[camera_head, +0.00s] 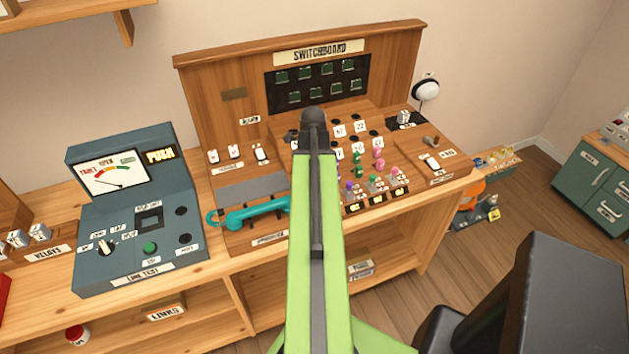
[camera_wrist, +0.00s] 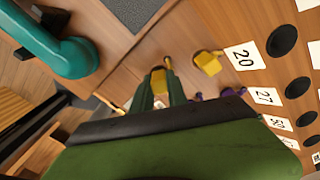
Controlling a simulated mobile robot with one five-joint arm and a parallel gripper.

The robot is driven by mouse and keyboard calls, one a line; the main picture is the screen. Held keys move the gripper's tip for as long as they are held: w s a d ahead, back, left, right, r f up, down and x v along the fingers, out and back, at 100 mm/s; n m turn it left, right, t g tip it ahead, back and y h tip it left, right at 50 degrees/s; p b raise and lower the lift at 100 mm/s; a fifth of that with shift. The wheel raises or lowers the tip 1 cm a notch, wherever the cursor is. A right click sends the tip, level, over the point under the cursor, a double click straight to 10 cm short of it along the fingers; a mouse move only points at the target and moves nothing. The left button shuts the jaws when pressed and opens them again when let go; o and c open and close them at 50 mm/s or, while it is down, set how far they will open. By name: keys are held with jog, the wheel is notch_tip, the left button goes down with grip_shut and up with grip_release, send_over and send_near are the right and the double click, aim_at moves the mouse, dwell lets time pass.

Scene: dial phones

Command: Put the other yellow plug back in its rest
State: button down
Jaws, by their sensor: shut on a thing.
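In the wrist view my gripper (camera_wrist: 159,94) is shut on a yellow plug (camera_wrist: 158,78), with its dark green fingers on either side of it. A second yellow plug (camera_wrist: 208,62) stands close by on the wooden switchboard, beside the label 20. The lower end of the held plug is partly hidden by my fingers, so I cannot tell whether it touches the board or a rest. In the head view my green arm reaches over the middle of the switchboard (camera_head: 225,118), hiding both yellow plugs and the fingertips.
Purple plugs (camera_wrist: 232,92) stand past the second yellow plug, near a row of dark round jacks (camera_wrist: 282,40). The teal handset (camera_head: 255,213) lies left of my arm. Green plugs (camera_head: 358,163) and pink plugs (camera_head: 379,160) stand to its right. A line tester (camera_head: 125,200) stands further left.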

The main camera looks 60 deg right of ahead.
jog(key=shift+f, duration=0.15)
jog(key=c, duration=1.2)
grip_release()
jog(key=shift+c, duration=0.2)
jog(key=shift+o, duration=0.2)
jog(key=shift+o, duration=1)
notch_tip(320, 180, up, 8)
jog(key=p, duration=0.7)
jog(key=shift+f, duration=0.25)
notch_tip(320, 180, up, 4)
jog(key=p, duration=0.4)
